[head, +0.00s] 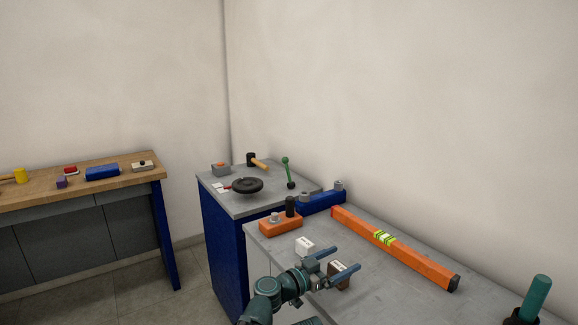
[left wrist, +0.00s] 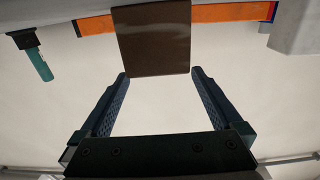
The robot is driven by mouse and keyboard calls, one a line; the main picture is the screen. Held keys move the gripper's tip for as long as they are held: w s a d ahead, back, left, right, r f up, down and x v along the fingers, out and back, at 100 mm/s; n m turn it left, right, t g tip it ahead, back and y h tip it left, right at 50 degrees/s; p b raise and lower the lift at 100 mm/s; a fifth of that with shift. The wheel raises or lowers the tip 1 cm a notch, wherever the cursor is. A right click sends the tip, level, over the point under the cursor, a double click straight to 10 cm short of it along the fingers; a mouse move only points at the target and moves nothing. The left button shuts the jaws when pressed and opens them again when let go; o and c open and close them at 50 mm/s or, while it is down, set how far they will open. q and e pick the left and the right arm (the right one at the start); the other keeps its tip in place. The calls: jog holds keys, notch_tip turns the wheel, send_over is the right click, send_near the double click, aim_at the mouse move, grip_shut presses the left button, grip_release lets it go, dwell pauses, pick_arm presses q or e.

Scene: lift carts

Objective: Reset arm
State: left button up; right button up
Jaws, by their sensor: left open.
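My left gripper (head: 345,259) is above the near grey worktop (head: 395,297), with its two blue fingers apart and nothing between them in the head view. A brown block (head: 341,281) with a pale top stands on the worktop just by the fingers, partly hidden by them. In the left wrist view, the open fingers (left wrist: 159,73) point toward the dark brown block (left wrist: 153,38), which shows just past the gap between the tips. I cannot tell whether they touch. My right gripper is not in view.
An orange level (head: 415,259) lies along the worktop's wall side. A teal-handled tool (head: 537,295) stands at right. A second grey bench (head: 228,202) and a wooden bench (head: 130,178) stand beyond.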

pick_arm(q)
jog(key=a+r, duration=0.2)
jog(key=a, duration=1.4)
jog(key=s+d+r+p, duration=0.2)
jog(key=s+r+p, duration=0.1)
jog(key=r+p, duration=0.2)
jog(key=shift+s+r+p, duration=0.3)
jog(key=shift+r+p, duration=0.1)
jog(key=shift+p, duration=0.55)
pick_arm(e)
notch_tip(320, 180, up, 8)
pick_arm(q)
jog(key=shift+s+d, duration=0.1)
jog(key=shift+d, duration=0.05)
